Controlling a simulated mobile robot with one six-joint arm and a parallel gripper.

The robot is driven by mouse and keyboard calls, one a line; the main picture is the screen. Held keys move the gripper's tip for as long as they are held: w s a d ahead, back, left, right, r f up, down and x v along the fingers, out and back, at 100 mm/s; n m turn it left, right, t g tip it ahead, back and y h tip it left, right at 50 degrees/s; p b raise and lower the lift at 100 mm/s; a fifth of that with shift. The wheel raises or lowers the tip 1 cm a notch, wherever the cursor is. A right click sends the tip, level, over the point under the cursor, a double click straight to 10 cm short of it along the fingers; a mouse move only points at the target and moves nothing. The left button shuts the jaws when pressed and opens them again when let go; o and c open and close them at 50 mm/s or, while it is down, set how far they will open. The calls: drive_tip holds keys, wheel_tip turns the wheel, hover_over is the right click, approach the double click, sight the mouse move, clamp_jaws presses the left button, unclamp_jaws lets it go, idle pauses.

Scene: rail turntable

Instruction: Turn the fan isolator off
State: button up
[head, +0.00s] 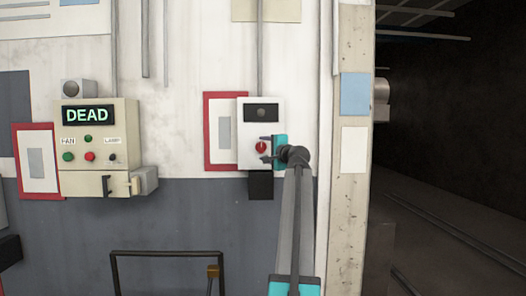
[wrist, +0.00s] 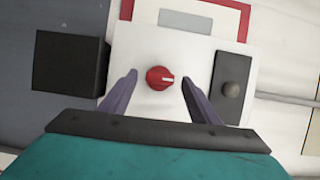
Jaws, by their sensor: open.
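A white wall box (head: 247,152) carries a red rotary knob (head: 260,147), which I take as the fan isolator. In the wrist view the red knob (wrist: 160,78) has a white mark pointing to the picture's right, toward the dark plate end of the box. My gripper (head: 263,148) is in front of the box, open. In the wrist view its two fingers stand on either side of the knob, with visible gaps, not closed on it. Whether the fingertips reach the knob's depth I cannot tell.
A control panel (head: 98,178) at left shows DEAD, with buttons under FAN and LAMP labels. A dark box (head: 260,186) hangs below the isolator. A red-framed notice (head: 211,156) is beside it. A dark frame (head: 167,254) stands low; a tunnel opens at right.

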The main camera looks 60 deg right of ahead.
drive_tip(key=b+v, duration=0.2)
drive_tip(key=v, duration=0.9)
drive_tip(key=shift+s, duration=0.3)
drive_tip(key=shift+a, duration=0.1)
